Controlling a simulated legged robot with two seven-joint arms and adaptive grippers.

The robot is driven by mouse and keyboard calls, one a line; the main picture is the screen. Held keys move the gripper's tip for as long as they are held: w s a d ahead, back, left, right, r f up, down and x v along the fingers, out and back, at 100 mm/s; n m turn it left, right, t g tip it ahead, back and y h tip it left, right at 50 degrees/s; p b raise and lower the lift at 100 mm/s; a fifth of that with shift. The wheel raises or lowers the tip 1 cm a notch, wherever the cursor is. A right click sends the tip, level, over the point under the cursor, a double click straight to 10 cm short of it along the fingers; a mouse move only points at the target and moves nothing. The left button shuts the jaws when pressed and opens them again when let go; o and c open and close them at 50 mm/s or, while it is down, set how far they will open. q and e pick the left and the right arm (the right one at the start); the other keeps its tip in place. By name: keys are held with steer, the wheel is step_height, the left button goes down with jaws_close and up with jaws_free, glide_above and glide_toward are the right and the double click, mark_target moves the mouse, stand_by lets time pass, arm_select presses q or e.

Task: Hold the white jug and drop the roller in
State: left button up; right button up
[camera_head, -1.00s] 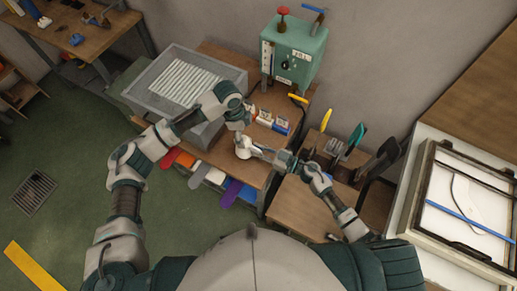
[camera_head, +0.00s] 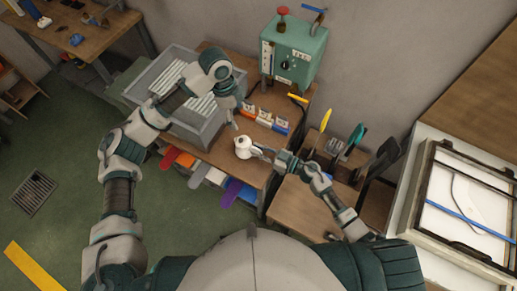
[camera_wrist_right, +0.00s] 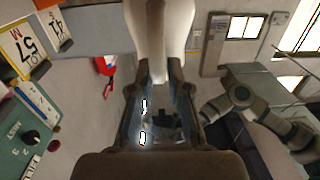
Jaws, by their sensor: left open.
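The white jug (camera_head: 243,147) is upright at the front part of the workbench; it also fills the upper middle of the right wrist view (camera_wrist_right: 160,30). My right gripper (camera_head: 256,150) comes from the right and is shut on the jug's side, with its fingers around the white part in the wrist view. My left gripper (camera_head: 234,123) is open above and behind the jug, apart from it, pointing down. I see nothing between its fingers. I cannot make out the roller; the jug's inside is too small to read.
A grey bin (camera_head: 215,128) with white rods stands behind my left arm. A green control box (camera_head: 294,52) stands at the back. Small labelled boxes (camera_head: 265,118) sit behind the jug. Coloured sock boards (camera_head: 232,192) stick out below the bench front. Upright tools (camera_head: 355,138) stand at right.

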steer(key=o, duration=0.4)
steer(key=shift+c, duration=0.2)
steer(key=v, duration=1.2)
steer(key=shift+w+f, duration=0.1)
